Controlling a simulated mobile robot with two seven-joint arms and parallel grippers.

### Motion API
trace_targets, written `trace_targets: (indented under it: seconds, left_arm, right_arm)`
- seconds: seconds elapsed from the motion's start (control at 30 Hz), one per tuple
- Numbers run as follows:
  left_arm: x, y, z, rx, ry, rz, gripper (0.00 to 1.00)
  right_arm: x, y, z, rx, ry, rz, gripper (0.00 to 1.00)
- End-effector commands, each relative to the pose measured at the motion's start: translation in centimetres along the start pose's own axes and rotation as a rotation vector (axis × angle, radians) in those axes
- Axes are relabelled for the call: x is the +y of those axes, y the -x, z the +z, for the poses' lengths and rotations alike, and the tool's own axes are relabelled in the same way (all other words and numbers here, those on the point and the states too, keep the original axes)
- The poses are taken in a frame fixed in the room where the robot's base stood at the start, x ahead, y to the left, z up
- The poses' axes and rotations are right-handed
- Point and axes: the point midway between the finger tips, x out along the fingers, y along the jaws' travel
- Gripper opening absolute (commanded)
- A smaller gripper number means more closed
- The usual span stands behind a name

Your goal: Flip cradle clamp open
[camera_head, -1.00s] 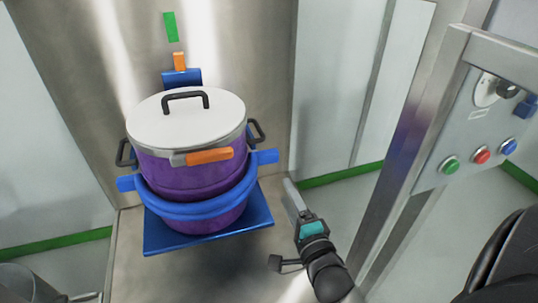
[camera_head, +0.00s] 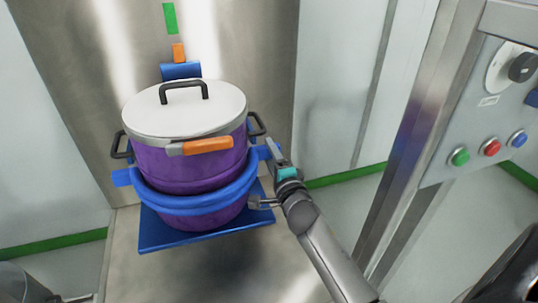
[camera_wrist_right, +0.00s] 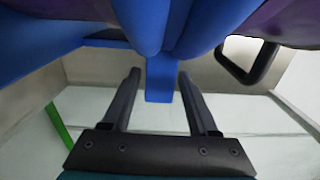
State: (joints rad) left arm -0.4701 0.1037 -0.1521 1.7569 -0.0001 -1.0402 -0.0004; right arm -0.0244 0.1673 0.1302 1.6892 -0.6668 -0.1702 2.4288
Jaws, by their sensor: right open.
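A purple pot (camera_head: 190,168) with a white lid (camera_head: 185,108) sits in a blue cradle (camera_head: 158,240). Blue clamp bands (camera_head: 195,202) wrap around the pot's front, with a blue tab on each side. An orange-ended lever (camera_head: 207,146) lies across the front of the lid rim. My right gripper (camera_head: 265,175) is open at the clamp's right side. In the right wrist view, the blue tab (camera_wrist_right: 159,82) reaches between its two spread fingers, with a gap on each side.
A steel panel (camera_head: 245,60) stands behind the pot. A steel post (camera_head: 415,130) and a button panel (camera_head: 480,130) with a black knob stand at the right. A pot side handle (camera_wrist_right: 250,65) is close to the right finger. A grey rounded object (camera_head: 22,287) is at bottom left.

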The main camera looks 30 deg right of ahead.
Motion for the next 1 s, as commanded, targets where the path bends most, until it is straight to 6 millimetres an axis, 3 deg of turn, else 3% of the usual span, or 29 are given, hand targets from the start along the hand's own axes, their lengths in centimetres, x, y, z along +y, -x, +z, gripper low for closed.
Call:
trace_targets:
  seconds: [0.17,0.5,1.0]
  left_arm:
    - [-0.05,0.46,-0.49,0.010,0.001,-0.001,0.48]
    - [-0.06,0.61,-0.58,0.011,0.001,-0.001,0.48]
    - [-0.04,0.59,-0.55,0.011,0.001,-0.001,0.48]
  right_arm:
    - [-0.02,-1.19,-0.04,0.000,0.001,-0.001,0.60]
    - [-0.04,-1.37,-0.03,0.001,0.001,0.000,0.59]
    - [-0.04,-1.35,-0.03,0.000,0.000,0.000,0.03]
